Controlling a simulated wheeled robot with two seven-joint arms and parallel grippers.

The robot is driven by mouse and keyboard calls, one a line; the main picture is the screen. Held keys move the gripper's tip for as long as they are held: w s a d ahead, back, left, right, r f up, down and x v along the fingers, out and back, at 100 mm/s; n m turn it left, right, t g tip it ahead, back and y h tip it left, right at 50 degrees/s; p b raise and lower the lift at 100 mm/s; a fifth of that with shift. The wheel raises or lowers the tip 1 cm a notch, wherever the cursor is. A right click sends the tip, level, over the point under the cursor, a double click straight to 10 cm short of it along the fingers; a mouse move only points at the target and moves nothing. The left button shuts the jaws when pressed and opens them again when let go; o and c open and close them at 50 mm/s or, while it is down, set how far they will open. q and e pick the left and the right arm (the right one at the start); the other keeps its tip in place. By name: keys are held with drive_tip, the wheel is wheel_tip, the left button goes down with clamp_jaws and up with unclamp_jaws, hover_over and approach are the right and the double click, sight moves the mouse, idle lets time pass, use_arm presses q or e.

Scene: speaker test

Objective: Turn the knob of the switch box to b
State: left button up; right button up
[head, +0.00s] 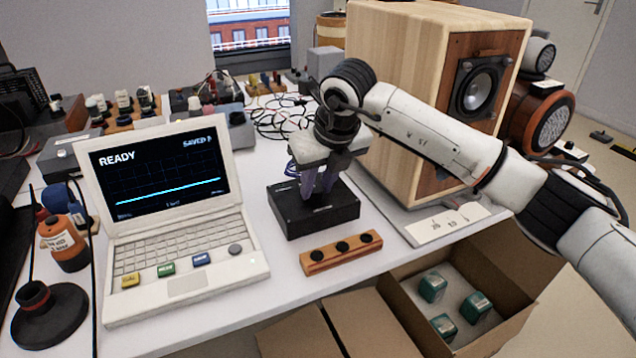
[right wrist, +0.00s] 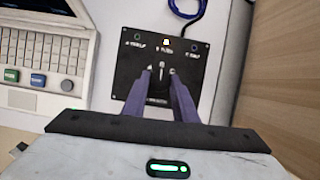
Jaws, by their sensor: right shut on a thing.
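The switch box (head: 296,211) is a black box on the white table, right of the laptop. It also shows in the right wrist view (right wrist: 128,62), with small white labels, sockets and a small yellow mark on its top face. My right gripper (head: 318,190) reaches down onto the box top from above. In the right wrist view its purple fingers (right wrist: 162,74) are shut around the small knob (right wrist: 162,68) in the middle of the box. The labels are too blurred to read, so the knob's setting cannot be told. My left gripper is not in view.
A laptop (head: 165,215) reading READY stands left of the box. A wooden strip with black holes (head: 341,252) lies in front of it. A large wooden speaker (head: 410,60) stands right, behind my right arm. An open carton (head: 500,335) with green boxes sits below the table edge.

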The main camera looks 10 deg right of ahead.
idle(0.5)
drive_tip(key=o, duration=1)
drive_tip(key=shift+o, duration=0.2)
drive_tip(key=a+v, duration=0.1)
drive_tip(key=v, duration=0.9)
drive_tip(key=shift+s+d+r+p, duration=0.15)
drive_tip(key=shift+d+p, duration=0.2)
drive_tip(key=shift+d, duration=0.05)
